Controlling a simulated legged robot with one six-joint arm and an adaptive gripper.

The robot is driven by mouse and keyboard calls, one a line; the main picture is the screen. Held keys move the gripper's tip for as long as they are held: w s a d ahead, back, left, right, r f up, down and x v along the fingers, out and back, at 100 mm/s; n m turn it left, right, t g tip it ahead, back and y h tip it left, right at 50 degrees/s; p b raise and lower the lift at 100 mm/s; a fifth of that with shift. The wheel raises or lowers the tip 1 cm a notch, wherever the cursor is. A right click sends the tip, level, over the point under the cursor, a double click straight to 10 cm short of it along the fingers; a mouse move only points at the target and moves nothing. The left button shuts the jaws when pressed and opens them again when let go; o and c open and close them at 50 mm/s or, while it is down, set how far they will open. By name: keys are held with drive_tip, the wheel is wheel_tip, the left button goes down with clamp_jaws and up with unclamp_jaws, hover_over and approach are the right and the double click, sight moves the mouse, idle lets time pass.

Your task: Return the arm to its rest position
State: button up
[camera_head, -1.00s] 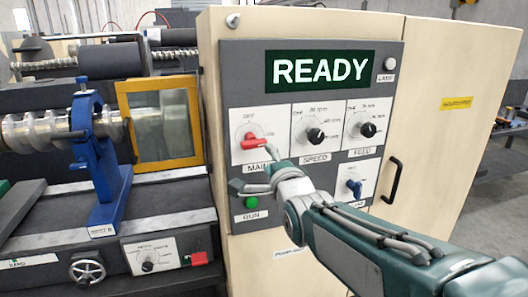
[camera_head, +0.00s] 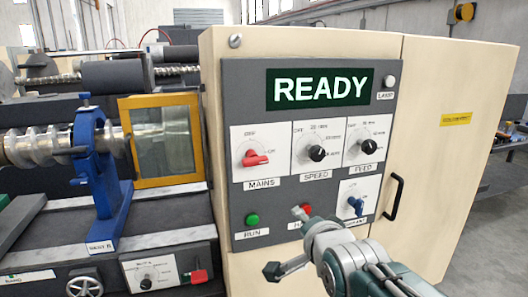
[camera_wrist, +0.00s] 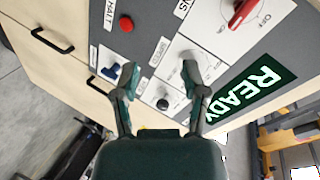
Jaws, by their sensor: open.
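My gripper (camera_head: 287,241) is open and empty in front of the lower part of the grey control panel (camera_head: 285,190). In the wrist view its two fingers (camera_wrist: 160,75) stand apart with nothing between them. One finger covers part of the red halt button (camera_head: 304,208) in the head view. The red button shows clear of the fingers in the wrist view (camera_wrist: 126,24). I cannot tell the exact gap between fingertips and panel. My arm (camera_head: 365,270) comes in from the lower right.
The panel has a READY display (camera_head: 320,88), a red mains switch (camera_head: 255,158), black speed (camera_head: 316,153) and feed (camera_head: 368,147) knobs, a green run button (camera_head: 253,219) and a blue switch (camera_head: 356,205). A black door handle (camera_head: 394,198) juts out right. Machinery (camera_head: 97,180) stands left.

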drive_tip(key=s+d+f+n+g+h, duration=0.1)
drive_tip(key=s+d+f+n+g, duration=0.2)
drive_tip(key=s, duration=0.6)
drive_tip(key=s+d+f+n+g+h, duration=0.1)
drive_tip(key=s+d+f+n+g, duration=0.3)
drive_tip(key=s+f+n, duration=0.3)
drive_tip(key=shift+s+d+f+g, duration=0.15)
drive_tip(key=shift+s+f+g, duration=0.35)
drive_tip(key=shift+s, duration=0.6)
drive_tip(key=shift+r, duration=0.15)
